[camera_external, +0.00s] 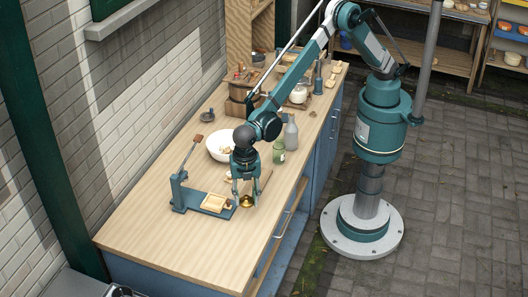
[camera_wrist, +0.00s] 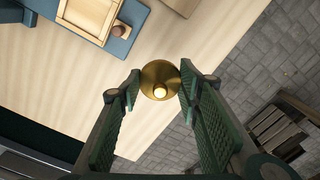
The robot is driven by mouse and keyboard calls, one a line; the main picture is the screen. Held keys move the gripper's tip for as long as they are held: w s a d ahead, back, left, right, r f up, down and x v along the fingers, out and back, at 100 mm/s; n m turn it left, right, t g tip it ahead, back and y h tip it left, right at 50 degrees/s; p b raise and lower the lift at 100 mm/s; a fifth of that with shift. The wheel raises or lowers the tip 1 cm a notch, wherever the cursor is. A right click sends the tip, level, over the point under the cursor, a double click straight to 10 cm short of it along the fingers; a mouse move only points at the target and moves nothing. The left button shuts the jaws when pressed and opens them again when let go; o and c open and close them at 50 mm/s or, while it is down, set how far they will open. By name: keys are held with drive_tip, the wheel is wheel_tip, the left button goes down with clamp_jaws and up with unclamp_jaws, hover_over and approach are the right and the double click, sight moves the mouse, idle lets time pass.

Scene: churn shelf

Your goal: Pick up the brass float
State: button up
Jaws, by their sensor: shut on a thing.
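The brass float (camera_external: 246,202) is a round, gold-coloured piece at the front part of the wooden counter. In the wrist view the brass float (camera_wrist: 158,74) shows as a round disc with a bright knob. My gripper (camera_external: 245,196) points down over it, with one finger on each side. In the wrist view my gripper (camera_wrist: 160,88) has its green padded fingers at the float's left and right edges, shut on it. I cannot tell whether the float touches the counter or hangs just above it.
A blue press with a lever (camera_external: 180,190) and a wooden frame (camera_external: 214,202) stands close to the left of my gripper. A white bowl (camera_external: 218,148), a green jar (camera_external: 279,152) and a grey bottle (camera_external: 291,134) stand behind. The counter's (camera_external: 185,248) near end is clear.

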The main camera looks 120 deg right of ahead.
drive_tip(key=shift+r, duration=0.5)
